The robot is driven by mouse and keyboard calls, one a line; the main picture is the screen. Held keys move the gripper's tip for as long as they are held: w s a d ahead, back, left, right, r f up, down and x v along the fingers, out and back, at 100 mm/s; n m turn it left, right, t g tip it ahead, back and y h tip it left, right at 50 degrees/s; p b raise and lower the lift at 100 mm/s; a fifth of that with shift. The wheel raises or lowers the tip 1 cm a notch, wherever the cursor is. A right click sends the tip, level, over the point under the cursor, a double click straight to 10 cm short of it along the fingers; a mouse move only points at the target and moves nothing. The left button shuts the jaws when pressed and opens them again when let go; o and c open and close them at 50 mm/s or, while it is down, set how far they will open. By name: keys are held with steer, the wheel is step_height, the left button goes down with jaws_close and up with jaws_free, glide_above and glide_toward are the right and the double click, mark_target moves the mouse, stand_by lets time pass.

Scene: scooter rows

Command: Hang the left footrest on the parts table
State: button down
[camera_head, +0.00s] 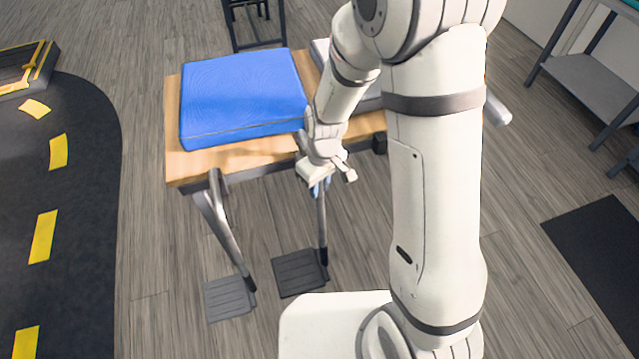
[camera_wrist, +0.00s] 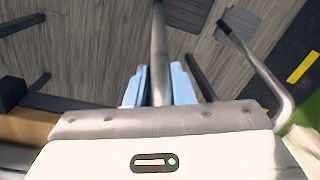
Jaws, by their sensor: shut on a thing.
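My gripper (camera_head: 320,187) is shut on the grey tube of a footrest (camera_head: 322,225), which I take as the left footrest. The tube hangs down nearly upright to a dark foot plate (camera_head: 300,272). In the wrist view the tube (camera_wrist: 159,45) runs between the light blue fingertips (camera_wrist: 159,84). The parts table (camera_head: 240,157) has a wooden top, and my gripper is just in front of its front edge. I cannot tell whether the tube's hidden upper end touches the table. A second footrest (camera_head: 228,235), with a lighter plate, hangs at the table's front left.
A blue cushion (camera_head: 240,95) lies on the tabletop, with a grey item (camera_head: 365,97) beside it, partly behind my arm. A small black block (camera_head: 379,143) sits at the front edge. A dark mat with yellow markings (camera_head: 60,200) covers the left floor. Grey shelving (camera_head: 590,85) stands right.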

mark_target(319, 200)
steer(key=shift+f+b, duration=2.6)
steer(key=shift+f, duration=0.45)
steer(key=c, duration=1.2)
jaws_free()
steer(key=shift+o, duration=0.2)
steer(key=shift+w+d+r+p, duration=0.15)
steer(key=shift+r+p, duration=0.1)
steer(key=shift+r, duration=1.7)
steer(key=shift+d+r+p, duration=0.1)
steer(key=shift+r+p, duration=0.15)
steer(key=shift+r, duration=1.65)
